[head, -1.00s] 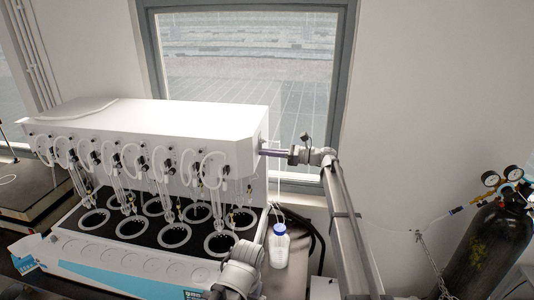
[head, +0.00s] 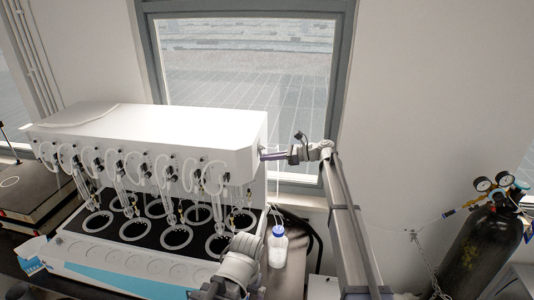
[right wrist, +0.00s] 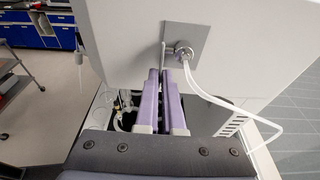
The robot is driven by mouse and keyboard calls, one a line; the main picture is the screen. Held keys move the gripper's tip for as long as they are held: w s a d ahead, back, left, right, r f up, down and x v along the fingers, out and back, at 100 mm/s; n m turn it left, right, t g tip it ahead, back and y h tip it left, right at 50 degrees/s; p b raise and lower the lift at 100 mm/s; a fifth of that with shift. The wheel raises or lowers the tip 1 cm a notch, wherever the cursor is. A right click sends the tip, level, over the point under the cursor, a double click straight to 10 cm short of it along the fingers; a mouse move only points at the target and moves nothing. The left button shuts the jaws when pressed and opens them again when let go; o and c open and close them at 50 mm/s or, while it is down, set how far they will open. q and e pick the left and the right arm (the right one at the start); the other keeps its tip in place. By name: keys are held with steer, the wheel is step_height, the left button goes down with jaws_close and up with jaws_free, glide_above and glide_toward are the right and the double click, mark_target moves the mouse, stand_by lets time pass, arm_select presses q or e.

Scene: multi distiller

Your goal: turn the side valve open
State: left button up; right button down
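The side valve (right wrist: 184,51) is a round metal fitting on a grey plate on the white distiller's side wall, in the right wrist view. A white tube runs from it to the right. A thin pale lever hangs just left of it, down to my fingertips. My right gripper (right wrist: 162,74) has its purple fingers close together around the lever's lower end. A narrow dark gap shows between them, and the contact itself is partly hidden. In the head view the right gripper (head: 263,155) reaches the distiller's right side. My left gripper is not visible; only a grey joint of that arm shows.
The distiller (head: 190,130) stands on the bench before the window, with glassware and tubes along its front. A blue-capped bottle (head: 278,247) stands at its right. A dark gas cylinder (head: 484,250) with gauges is at the far right.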

steer(key=c, duration=1)
jaws_free()
steer(key=shift+c, duration=0.2)
steer(key=f+v, duration=0.3)
steer(key=v, duration=1.1)
steer(key=shift+d+r+p, duration=0.2)
steer(key=shift+d+p, duration=0.1)
steer(key=shift+d, duration=0.4)
steer(key=shift+s, duration=0.1)
